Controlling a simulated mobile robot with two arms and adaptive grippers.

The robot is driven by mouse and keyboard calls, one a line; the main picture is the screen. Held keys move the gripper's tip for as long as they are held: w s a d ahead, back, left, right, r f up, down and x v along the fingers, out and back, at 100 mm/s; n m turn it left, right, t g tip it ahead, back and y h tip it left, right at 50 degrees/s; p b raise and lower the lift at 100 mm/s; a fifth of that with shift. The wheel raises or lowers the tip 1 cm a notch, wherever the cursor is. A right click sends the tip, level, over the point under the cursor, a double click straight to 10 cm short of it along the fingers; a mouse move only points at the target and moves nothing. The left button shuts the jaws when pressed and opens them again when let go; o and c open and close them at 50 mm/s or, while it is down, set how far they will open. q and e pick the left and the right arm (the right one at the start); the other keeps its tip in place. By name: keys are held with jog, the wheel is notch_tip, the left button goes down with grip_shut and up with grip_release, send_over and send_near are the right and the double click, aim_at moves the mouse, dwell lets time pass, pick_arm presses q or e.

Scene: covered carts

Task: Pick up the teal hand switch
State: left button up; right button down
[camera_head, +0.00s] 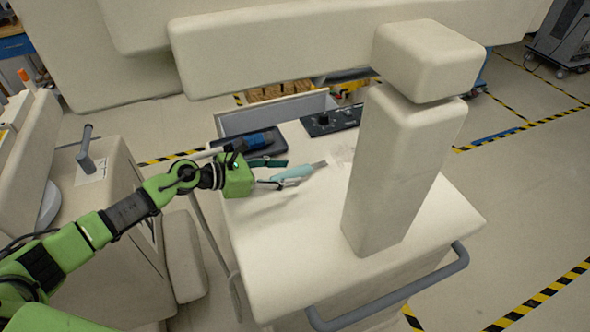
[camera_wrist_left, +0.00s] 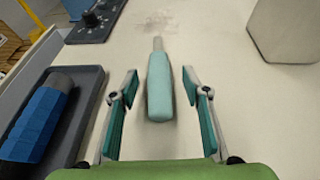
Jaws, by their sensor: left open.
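The teal hand switch (camera_head: 294,172) lies on the pale covered cart top (camera_head: 290,235), with its narrow grey end pointing away from my gripper. My left gripper (camera_head: 276,173) is open, just left of the switch in the head view. In the left wrist view, the switch (camera_wrist_left: 159,88) lies between the two spread fingers (camera_wrist_left: 160,98), with a visible gap on each side. Its near end is toward the palm. I cannot tell the exact height of the fingers above the cart. My right gripper is not in view.
A dark tray (camera_wrist_left: 62,128) holding a blue ribbed object (camera_wrist_left: 38,115) sits close left of the fingers. A black panel with knobs (camera_head: 332,120) lies farther back. A tall covered column (camera_head: 395,180) stands right of the switch. The front cart top is clear.

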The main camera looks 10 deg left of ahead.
aim_at(294, 170)
pick_arm(q)
jog(key=shift+p+x, duration=0.45)
jog(key=shift+x, duration=1.4)
jog(key=shift+w+a+r, duration=0.1)
jog(key=shift+r, duration=0.05)
jog(key=c, duration=1.2)
